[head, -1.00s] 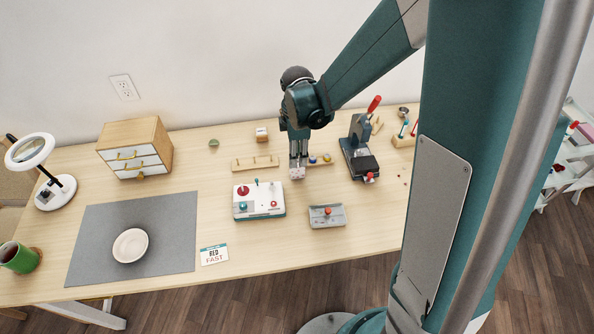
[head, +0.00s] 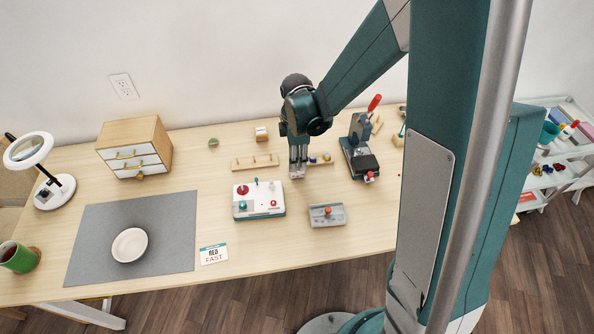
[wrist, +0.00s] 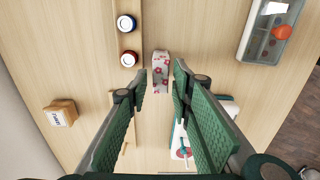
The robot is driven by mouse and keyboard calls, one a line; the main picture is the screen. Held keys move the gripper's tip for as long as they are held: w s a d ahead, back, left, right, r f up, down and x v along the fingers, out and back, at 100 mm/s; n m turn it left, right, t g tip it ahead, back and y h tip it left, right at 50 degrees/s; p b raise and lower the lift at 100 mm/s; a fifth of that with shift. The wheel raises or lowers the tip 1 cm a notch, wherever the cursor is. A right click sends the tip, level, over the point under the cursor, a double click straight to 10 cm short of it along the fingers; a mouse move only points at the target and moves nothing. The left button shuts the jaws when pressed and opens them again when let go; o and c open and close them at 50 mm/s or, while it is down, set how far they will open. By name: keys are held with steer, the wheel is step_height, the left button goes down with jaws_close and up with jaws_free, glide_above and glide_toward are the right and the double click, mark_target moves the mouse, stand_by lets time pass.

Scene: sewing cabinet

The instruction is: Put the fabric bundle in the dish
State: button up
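The fabric bundle (wrist: 161,70) is a small pale block with a red flower print. It stands on the table beside the wooden spool rack. In the head view the bundle (head: 297,174) shows just under the fingertips. My gripper (wrist: 161,78) is open above it, one finger on each side, with a visible gap at least on the left. The gripper (head: 298,160) points straight down in the head view. The dish (head: 130,245) is a white, round, empty bowl on the grey mat (head: 175,215) at the left.
A control box (head: 258,200) and a grey box with a red knob (head: 327,215) stand in front of my gripper. A press (head: 360,155) is to the right. A drawer cabinet (head: 136,147) stands behind the mat. A card (head: 214,254) lies beside the mat.

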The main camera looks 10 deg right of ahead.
steer(key=shift+f+b, duration=0.7)
steer(key=shift+f, duration=1.95)
steer(key=shift+d, duration=0.1)
steer(key=shift+c, duration=0.7)
steer(key=c, duration=0.4)
steer(key=shift+r, duration=0.15)
steer(key=shift+r+p, duration=1.05)
steer(key=shift+r, duration=3.85)
